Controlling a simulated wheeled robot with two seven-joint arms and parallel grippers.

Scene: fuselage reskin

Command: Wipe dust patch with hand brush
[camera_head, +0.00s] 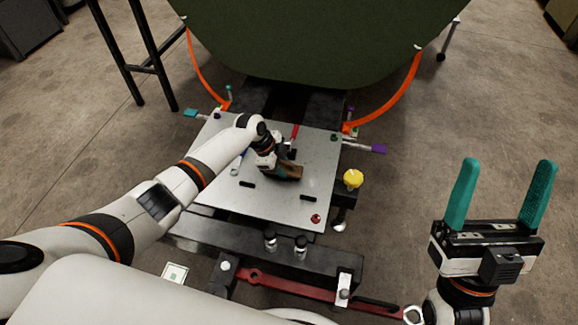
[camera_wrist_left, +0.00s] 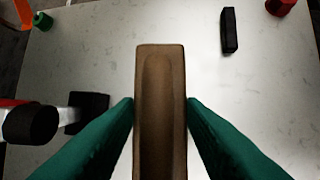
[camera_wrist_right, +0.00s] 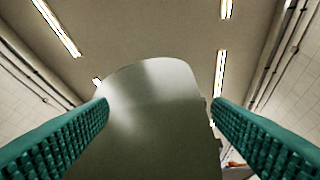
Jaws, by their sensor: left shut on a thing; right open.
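The hand brush (camera_head: 292,172) shows as a brown wooden block over the pale metal panel (camera_head: 225,185) in the head view. My left gripper (camera_head: 279,170) is shut on it. In the left wrist view the brush's brown back (camera_wrist_left: 161,85) lies lengthwise between the green fingers. Its bristles are hidden, so I cannot tell whether they touch the panel. I cannot make out a distinct dust patch; the panel shows only faint specks. My right gripper (camera_head: 508,168) is open and empty, fingers up, right of the panel and well away from it.
Black bars (camera_head: 308,198), a red knob (camera_head: 315,218), and a red-handled item (camera_head: 295,131) sit on the panel. A yellow knob (camera_head: 353,178) and purple handle (camera_head: 378,149) stand at its right. A dark green fuselage (camera_head: 320,40) overhangs the far side. Floor on the right is clear.

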